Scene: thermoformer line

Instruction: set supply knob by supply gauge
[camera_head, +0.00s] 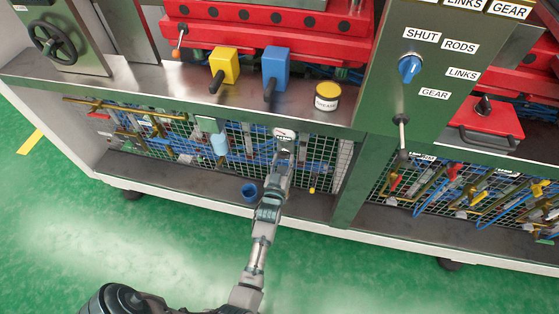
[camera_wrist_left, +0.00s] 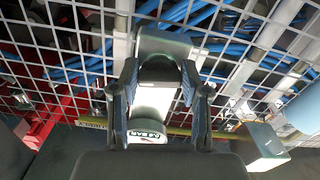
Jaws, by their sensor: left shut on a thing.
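The supply gauge (camera_head: 284,133) is a small round white dial on the wire mesh below the bench top. My left gripper (camera_head: 280,160) reaches up to just below it. In the left wrist view the gripper (camera_wrist_left: 160,78) has its two fingers on either side of a dark round knob (camera_wrist_left: 160,69), and it is shut on it. The knob sits in front of a grey upright block. The edge of the gauge (camera_wrist_left: 147,134) shows there with "BAR" lettering upside down. Its needle is too small to read well. In the head view the gripper hides the knob. My right gripper is not in view.
A blue cup (camera_head: 250,192) stands on the lower ledge, left of my gripper. A light blue cylinder (camera_head: 219,143) hangs further left. A yellow-lidded tin (camera_head: 327,96) and yellow and blue blocks stand on the bench above.

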